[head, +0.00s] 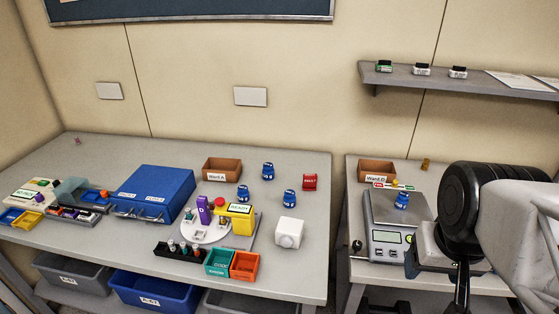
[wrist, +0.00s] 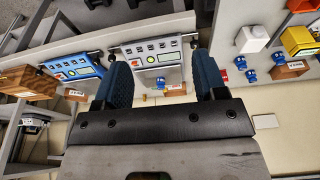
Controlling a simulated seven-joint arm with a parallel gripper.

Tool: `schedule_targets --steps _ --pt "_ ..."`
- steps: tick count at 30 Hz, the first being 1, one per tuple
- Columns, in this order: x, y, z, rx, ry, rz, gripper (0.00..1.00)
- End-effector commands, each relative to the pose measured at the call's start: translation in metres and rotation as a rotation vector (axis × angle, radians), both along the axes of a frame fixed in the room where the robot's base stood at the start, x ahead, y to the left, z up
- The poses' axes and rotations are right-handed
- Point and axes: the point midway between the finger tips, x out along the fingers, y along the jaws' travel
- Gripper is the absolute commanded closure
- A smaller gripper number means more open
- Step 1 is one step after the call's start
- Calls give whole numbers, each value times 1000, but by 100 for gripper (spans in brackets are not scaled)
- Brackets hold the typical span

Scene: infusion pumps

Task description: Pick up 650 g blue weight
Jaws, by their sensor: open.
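Several small blue weights are in the head view. One blue weight (head: 401,201) stands on the scale (head: 378,213) at the right. Three others stand on the left table: one at the back (head: 268,171), one at the right (head: 290,197) and one at the front left (head: 243,193). Their mass labels are too small to read. Blue items that look like these weights (wrist: 250,75) also show at the right in the wrist view. My gripper (wrist: 160,62) is open and empty, with its two dark fingers apart. In the head view my arm fills the right side, and the fingertips are not clear.
The left table holds a blue case (head: 153,192), a round white plate (head: 205,228), a white block (head: 289,232), a red block (head: 310,182) and green and orange bins (head: 244,265). Open wooden boxes (head: 222,168) stand at the back. A gap separates the tables.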

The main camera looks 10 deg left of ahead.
Motion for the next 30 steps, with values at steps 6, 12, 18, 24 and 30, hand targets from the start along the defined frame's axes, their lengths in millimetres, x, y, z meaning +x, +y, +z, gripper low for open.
schedule_targets --steps 6,12,18,24,30 --pt "0 0 0 0 0 0 35" --pt "0 0 0 0 0 0 35" --pt "0 0 0 0 0 0 22" --pt "0 0 0 0 0 0 22" --pt "6 3 1 17 5 -11 22"
